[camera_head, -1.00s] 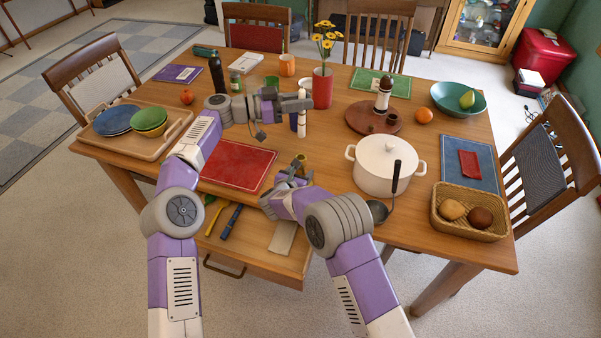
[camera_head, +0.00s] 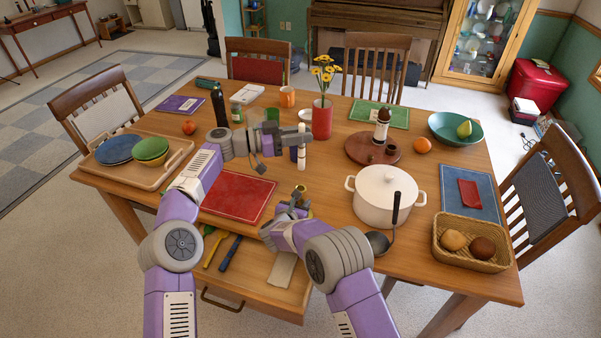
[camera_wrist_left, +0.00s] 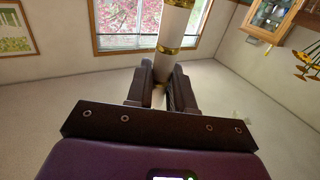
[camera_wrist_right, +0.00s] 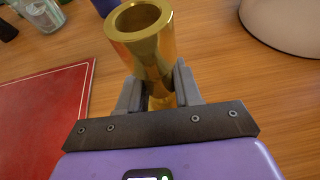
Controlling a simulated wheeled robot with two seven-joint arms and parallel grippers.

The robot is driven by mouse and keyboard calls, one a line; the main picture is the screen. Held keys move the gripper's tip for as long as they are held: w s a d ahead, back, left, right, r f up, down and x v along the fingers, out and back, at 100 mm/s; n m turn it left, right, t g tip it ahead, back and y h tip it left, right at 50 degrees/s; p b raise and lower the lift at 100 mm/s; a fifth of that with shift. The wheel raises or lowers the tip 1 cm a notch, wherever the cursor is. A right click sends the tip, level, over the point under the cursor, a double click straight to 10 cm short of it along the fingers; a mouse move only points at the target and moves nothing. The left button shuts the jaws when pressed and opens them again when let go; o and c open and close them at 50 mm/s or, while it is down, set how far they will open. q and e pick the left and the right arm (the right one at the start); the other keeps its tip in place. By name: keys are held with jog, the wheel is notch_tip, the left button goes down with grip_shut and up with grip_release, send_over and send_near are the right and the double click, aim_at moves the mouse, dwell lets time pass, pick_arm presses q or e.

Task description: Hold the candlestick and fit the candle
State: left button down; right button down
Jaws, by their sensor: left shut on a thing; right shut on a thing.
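In the head view, my left gripper (camera_head: 300,138) is shut on a white candle (camera_head: 301,158) with gold bands. The candle is roughly upright and also shows in the left wrist view (camera_wrist_left: 174,32). My right gripper (camera_head: 292,207) is shut on the brass candlestick (camera_head: 300,189). In the right wrist view, the candlestick (camera_wrist_right: 150,50) shows its round, open, empty socket at the top. The candle appears above the candlestick in the head view, with a small gap between them. The candlestick's base is hidden by my right gripper.
A red mat (camera_head: 237,197) lies left of the candlestick. A red vase (camera_head: 322,118) with flowers is behind the candle. An open drawer (camera_head: 262,280) juts from the table front below my right arm.

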aim_at(299, 168)
pick_arm(q)
jog(key=shift+m+g, duration=0.3)
jog(key=shift+g, duration=0.2)
jog(key=shift+a+f, duration=0.2)
jog(key=shift+f, duration=3.4)
jog(key=shift+f, duration=2)
jog(key=c, duration=0.9)
grip_release()
jog(key=s+a, duration=0.2)
jog(key=a, duration=0.9)
jog(key=shift+a, duration=0.4)
